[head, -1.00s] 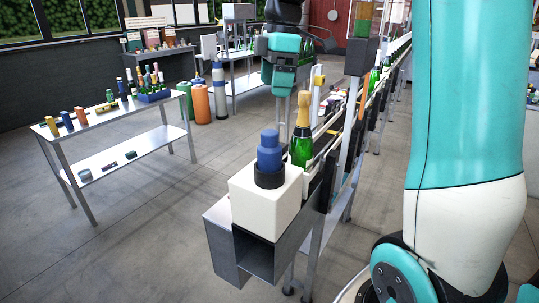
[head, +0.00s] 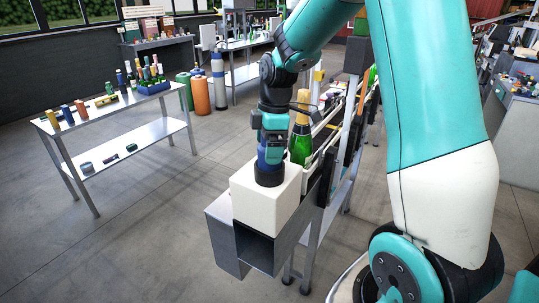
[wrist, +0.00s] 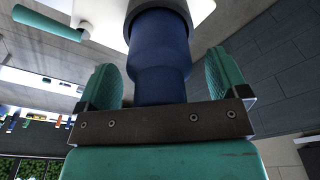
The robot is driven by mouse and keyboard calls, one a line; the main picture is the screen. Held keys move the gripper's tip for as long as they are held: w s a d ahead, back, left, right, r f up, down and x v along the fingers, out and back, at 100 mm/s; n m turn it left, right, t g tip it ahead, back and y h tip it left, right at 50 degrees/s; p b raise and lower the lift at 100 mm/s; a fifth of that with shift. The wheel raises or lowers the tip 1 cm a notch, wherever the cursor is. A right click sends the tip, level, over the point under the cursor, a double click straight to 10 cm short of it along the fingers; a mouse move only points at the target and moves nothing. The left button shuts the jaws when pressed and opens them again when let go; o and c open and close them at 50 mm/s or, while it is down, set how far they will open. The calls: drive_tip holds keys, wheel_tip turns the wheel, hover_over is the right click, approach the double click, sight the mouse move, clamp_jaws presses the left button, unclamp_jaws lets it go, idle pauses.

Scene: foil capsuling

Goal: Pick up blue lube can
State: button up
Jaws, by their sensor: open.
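The blue lube can (head: 263,158) stands upright in a black ring on a white block (head: 248,199) at the near end of the conveyor. In the head view my gripper (head: 270,150) is at the can's upper part and hides much of it. In the wrist view the blue can (wrist: 158,70) lies between the two teal finger pads of my gripper (wrist: 160,82). The pads stand apart, with a visible gap to the can on each side. Whether any part of my gripper touches the can cannot be told.
A green bottle with gold foil (head: 300,140) stands close to the right of the can. The conveyor rail (head: 325,140) runs back behind it. A metal table (head: 110,119) with tubes and bottles is at the left. Open floor lies between.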

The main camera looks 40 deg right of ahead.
drive_tip(key=c, duration=1.1)
drive_tip(key=shift+o, duration=0.2)
